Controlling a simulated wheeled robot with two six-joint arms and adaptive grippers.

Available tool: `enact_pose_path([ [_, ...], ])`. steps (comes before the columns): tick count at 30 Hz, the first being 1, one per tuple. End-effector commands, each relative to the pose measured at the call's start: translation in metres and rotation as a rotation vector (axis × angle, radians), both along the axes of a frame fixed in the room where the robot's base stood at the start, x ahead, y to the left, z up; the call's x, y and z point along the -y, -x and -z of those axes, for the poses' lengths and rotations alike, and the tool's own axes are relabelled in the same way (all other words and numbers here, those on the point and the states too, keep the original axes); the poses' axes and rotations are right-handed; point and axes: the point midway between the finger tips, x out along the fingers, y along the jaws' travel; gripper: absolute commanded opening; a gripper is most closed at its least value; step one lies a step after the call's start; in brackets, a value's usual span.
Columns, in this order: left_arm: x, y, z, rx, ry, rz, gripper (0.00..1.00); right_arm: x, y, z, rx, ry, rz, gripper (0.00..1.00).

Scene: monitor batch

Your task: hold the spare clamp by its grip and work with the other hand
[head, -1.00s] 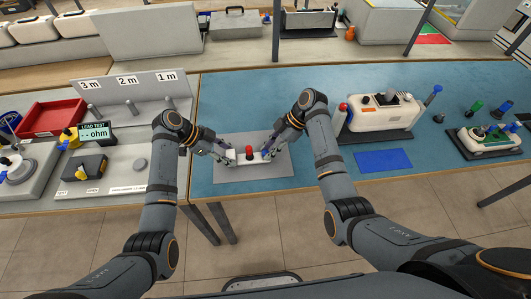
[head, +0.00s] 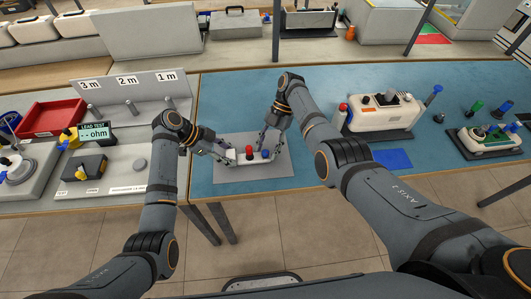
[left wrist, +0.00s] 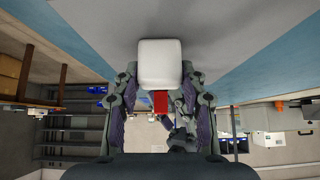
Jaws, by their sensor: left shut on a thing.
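The spare clamp, a white bar (head: 242,159) with a red knob (head: 249,150) and a blue knob (head: 265,154), is over the grey mat (head: 280,171). My left gripper (head: 231,156) is shut on the clamp's left end. In the left wrist view the white grip (left wrist: 160,65) sits between the fingers, with a red part (left wrist: 160,103) below it. My right gripper (head: 271,142) is just above and behind the blue knob, its fingers apart. I cannot tell if they touch the knob. Whether the clamp rests on the mat is unclear.
A white device with knobs (head: 380,115) stands on a dark base to the right, near a blue pad (head: 392,158). A smaller device (head: 488,138) is at far right. A lead tester (head: 95,133) and red tray (head: 53,118) are left. The blue mat behind is clear.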

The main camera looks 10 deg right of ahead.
Motion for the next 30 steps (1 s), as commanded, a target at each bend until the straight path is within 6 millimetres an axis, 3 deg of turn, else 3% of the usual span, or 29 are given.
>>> enact_pose_path([
  [8, 0.000, 0.000, 0.000, -0.001, 0.000, 0.001, 0.01, 0.001, 0.000, -0.001, 0.000, 0.000, 0.001, 0.50],
  [11, 0.000, 0.000, 0.000, -0.001, 0.000, 0.001, 0.01, 0.004, -0.005, -0.008, 0.001, 0.000, 0.001, 0.50],
  [17, 0.000, 0.000, 0.000, -0.001, -0.001, 0.001, 0.01, 0.020, -0.024, -0.045, 0.002, 0.001, 0.003, 0.50],
  [30, 0.000, 0.000, 0.001, 0.000, -0.001, 0.000, 0.01, 0.028, -0.031, -0.062, 0.000, 0.000, 0.001, 0.50],
])
